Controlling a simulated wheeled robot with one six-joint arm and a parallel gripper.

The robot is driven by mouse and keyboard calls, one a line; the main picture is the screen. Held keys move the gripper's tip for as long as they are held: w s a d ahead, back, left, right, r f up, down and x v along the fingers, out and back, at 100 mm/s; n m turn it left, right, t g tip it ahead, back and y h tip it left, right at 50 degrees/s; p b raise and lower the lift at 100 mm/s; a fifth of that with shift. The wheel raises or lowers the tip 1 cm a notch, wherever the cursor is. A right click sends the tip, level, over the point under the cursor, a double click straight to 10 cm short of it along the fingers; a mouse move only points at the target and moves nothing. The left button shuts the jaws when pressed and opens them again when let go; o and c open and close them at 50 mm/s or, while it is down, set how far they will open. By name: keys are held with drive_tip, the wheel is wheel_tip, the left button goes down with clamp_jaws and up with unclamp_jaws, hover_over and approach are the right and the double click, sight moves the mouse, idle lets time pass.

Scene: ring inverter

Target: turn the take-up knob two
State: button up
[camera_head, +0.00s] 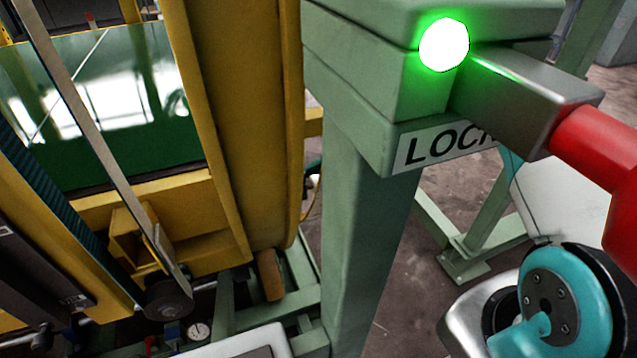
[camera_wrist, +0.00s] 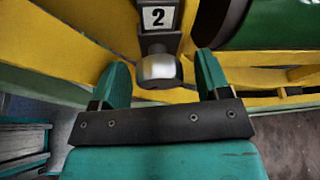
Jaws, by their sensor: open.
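The take-up knob two (camera_wrist: 158,70) is a rounded silver-grey knob in the wrist view, below a white plate (camera_wrist: 158,17) marked 2. My gripper (camera_wrist: 162,62) is open, with one teal finger on each side of the knob. Gaps show between the knob and both fingers. I cannot tell how deep the knob sits between them. I cannot make out the gripper or this knob in the head view.
A yellow machine frame (camera_head: 235,130) stands at left in the head view. A green post (camera_head: 362,230) carries a LOCK label (camera_head: 445,146), a lit green lamp (camera_head: 444,44) and a red-handled lever (camera_head: 598,135). My arm is below the lever. A dark green cylinder (camera_wrist: 275,25) lies right of the knob.

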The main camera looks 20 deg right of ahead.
drive_tip(key=c, duration=0.9)
drive_tip(key=shift+r+n+p, duration=0.15)
drive_tip(key=shift+n+p, duration=0.15)
drive_tip(key=shift+p, duration=0.1)
drive_tip(key=shift+n+t, duration=0.4)
drive_tip(key=shift+t, duration=0.1)
drive_tip(key=o, duration=0.9)
drive_tip(key=v, duration=1.7)
drive_tip(key=shift+d+p, duration=0.25)
drive_tip(key=shift+p, duration=0.15)
